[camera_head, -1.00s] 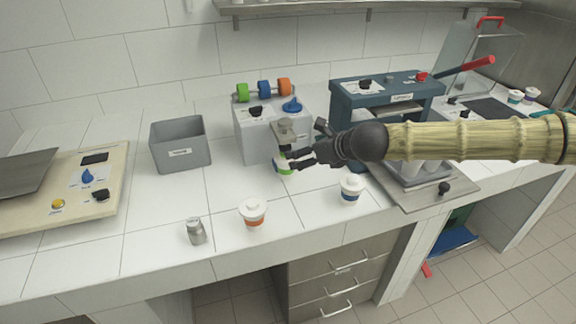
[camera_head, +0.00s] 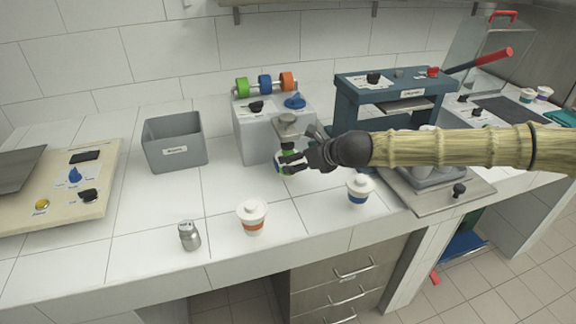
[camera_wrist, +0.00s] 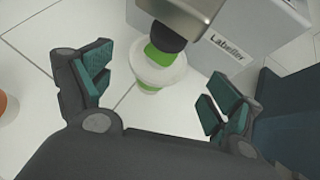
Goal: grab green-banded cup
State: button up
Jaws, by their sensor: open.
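The green-banded cup (camera_wrist: 158,76) is white with a pale lid and a green band low on its side. In the wrist view it stands ahead of my gripper (camera_wrist: 158,97), between the two spread fingers, with a gap on each side. The gripper is open and empty.
An orange-banded cup (camera_head: 252,217) and a blue-banded cup (camera_head: 360,190) stand nearer the counter's front edge. A metal shaker (camera_head: 189,236) stands left of them. A grey bin (camera_head: 175,142) sits left of the labeller. A dark blue machine (camera_head: 388,92) stands right, behind my arm.

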jog(key=shift+p+x, duration=0.3)
jog(key=shift+x, duration=0.6)
jog(key=shift+p+x, duration=0.45)
jog(key=shift+x, duration=1.55)
jog(key=shift+a, duration=0.1)
jog(key=shift+r, duration=0.1)
jog(key=c, duration=1.2)
